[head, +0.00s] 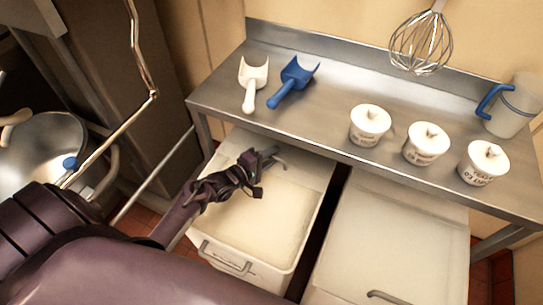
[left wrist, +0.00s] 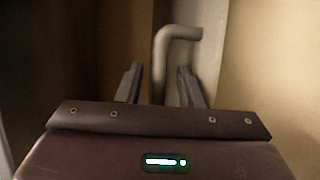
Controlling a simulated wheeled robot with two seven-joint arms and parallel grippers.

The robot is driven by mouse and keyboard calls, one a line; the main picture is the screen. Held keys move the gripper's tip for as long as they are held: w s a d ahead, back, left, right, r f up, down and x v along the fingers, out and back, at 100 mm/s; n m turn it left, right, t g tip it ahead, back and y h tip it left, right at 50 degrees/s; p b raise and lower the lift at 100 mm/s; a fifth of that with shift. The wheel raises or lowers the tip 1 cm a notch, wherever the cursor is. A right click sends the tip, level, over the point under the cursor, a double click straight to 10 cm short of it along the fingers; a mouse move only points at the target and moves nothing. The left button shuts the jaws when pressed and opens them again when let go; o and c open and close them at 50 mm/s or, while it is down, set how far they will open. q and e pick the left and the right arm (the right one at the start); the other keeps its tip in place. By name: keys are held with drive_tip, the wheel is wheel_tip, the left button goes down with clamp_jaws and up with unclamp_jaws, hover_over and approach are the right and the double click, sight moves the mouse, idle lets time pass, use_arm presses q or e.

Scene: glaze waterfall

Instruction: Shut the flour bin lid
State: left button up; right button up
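The flour bin (head: 238,262) is a white tub under the steel table, open at the top with pale flour (head: 250,215) showing inside. A grey bent handle (head: 280,163) shows at the back of the bin, beneath the table edge; the lid itself is hard to make out. My left gripper (head: 268,160) reaches over the bin to this handle. In the left wrist view its fingers (left wrist: 159,85) are apart, with the handle (left wrist: 162,62) between them and a gap visible on each side. My right gripper is out of view.
A second white bin (head: 395,240), closed on top, stands to the right. The steel table (head: 325,85) above holds a white scoop (head: 253,82), a blue scoop (head: 293,80), three lidded pots (head: 427,143) and a jug (head: 512,108). A whisk (head: 421,42) hangs above.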

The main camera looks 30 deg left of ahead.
use_arm(q)
drive_tip(key=shift+w+d, duration=0.1)
drive_tip(key=shift+w, duration=0.1)
drive_tip(key=c, duration=0.7)
drive_tip(key=shift+o, duration=0.2)
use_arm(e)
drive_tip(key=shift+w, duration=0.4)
use_arm(q)
drive_tip(key=shift+s, duration=0.1)
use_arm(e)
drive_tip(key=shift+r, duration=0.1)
